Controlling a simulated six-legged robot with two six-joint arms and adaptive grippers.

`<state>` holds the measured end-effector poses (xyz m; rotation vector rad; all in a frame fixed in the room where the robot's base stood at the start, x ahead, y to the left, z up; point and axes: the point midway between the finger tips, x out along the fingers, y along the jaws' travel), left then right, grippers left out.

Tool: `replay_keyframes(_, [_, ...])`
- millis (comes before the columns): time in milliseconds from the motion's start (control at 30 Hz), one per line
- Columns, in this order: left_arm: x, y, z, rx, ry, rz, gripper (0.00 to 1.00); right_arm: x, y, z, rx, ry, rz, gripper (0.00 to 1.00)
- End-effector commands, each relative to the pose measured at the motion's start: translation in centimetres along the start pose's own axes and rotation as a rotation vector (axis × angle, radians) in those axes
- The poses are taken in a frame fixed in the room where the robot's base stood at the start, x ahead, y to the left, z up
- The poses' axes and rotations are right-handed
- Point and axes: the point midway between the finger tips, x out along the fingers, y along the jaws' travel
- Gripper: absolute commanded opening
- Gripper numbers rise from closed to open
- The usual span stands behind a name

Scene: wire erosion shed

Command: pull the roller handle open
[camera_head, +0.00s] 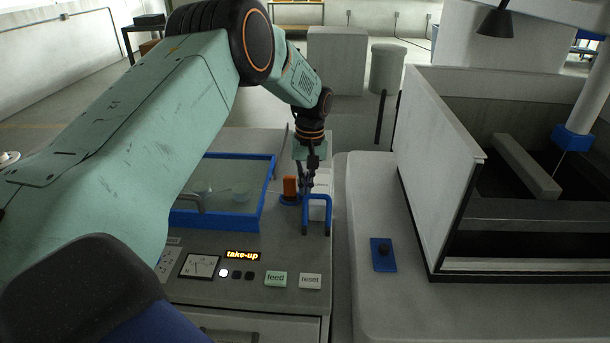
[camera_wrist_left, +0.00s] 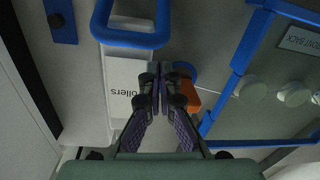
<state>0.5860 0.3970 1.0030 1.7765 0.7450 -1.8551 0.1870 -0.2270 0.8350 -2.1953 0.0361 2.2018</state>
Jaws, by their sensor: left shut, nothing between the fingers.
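A blue U-shaped handle (camera_head: 318,203) stands at the right edge of the grey machine top. In the left wrist view it is a blue loop (camera_wrist_left: 128,42) beside a white plate (camera_wrist_left: 125,85) reading "rollers". An orange block (camera_head: 290,186) stands by a round blue base (camera_head: 289,200), left of the handle. My left gripper (camera_head: 307,188) points down between the orange block and the handle, its fingers together with nothing between them. In the left wrist view its fingertips (camera_wrist_left: 160,68) lie close to the loop, outside it. I cannot tell whether they touch it. My right gripper is not in view.
A blue-framed clear cover (camera_head: 262,197) lies left of the handle. A panel with a lit "take-up" display (camera_head: 242,255), a "feed" button (camera_head: 276,279) and a "reset" button (camera_head: 310,281) is in front. A walled tank (camera_head: 440,170) stands right, with a blue switch plate (camera_head: 383,255) beside it.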

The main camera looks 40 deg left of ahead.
Motion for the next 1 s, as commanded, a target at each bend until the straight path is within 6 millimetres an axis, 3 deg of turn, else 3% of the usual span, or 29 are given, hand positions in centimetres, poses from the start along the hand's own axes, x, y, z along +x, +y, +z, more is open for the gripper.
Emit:
replay_keyframes(333, [-0.7, 0.0, 1.8, -0.001, 0.001, 0.000, 0.00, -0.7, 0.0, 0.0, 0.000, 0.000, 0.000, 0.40])
replay_keyframes(1000, [-0.9, 0.4, 1.5, -0.002, 0.053, 0.009, 0.00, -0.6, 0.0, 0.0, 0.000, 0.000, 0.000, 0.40])
